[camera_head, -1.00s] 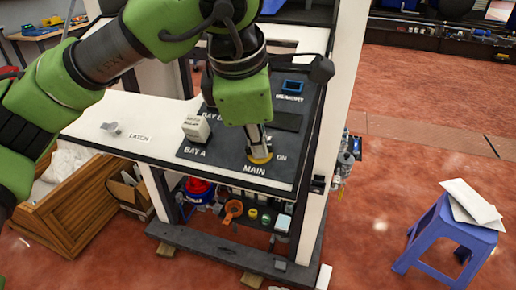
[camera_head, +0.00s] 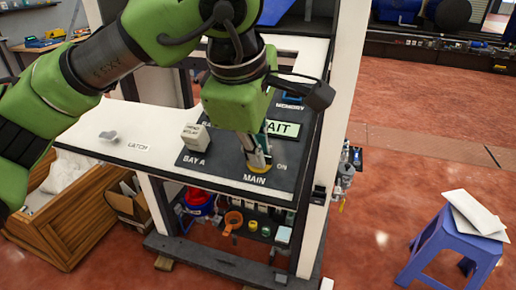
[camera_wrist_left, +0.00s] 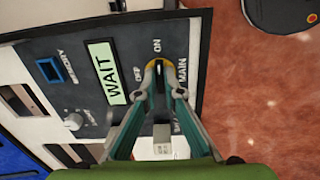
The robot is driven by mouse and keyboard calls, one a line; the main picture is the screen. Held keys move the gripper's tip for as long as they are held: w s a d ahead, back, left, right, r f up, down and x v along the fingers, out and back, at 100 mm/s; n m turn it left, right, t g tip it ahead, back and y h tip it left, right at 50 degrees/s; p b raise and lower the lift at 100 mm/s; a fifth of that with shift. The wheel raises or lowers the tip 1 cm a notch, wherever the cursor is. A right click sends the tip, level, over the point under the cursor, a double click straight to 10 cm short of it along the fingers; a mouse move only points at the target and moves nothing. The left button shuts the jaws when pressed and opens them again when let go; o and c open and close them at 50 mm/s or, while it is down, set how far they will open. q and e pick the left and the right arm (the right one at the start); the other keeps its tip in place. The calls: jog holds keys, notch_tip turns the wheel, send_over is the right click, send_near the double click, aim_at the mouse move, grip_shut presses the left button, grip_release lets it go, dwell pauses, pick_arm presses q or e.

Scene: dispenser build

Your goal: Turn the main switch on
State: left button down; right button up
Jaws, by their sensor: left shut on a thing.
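The main switch (camera_head: 264,170) has a round yellow base on the dark panel (camera_head: 225,165), between the MAIN and ON labels. My left gripper (camera_head: 259,158) points down at it, and its fingers hide most of the knob. In the left wrist view the fingertips (camera_wrist_left: 160,72) are closed around the dark knob inside the yellow ring (camera_wrist_left: 149,72), close to the ON label. A display (camera_head: 284,129) on the panel is lit pale green. It reads WAIT in the left wrist view (camera_wrist_left: 106,73). My right gripper is not in view.
A pale box (camera_head: 194,136) stands at BAY A. A blue MEMORY socket (camera_wrist_left: 50,69) and a grey knob (camera_wrist_left: 75,121) are on the panel. A grey latch knob (camera_head: 108,136) sits on the white top. A blue stool (camera_head: 455,245) with sheets stands at right.

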pick_arm(q)
jog(key=c, duration=2.2)
grip_release()
jog(key=shift+d, duration=0.1)
jog(key=shift+o, duration=0.2)
jog(key=v, duration=1.2)
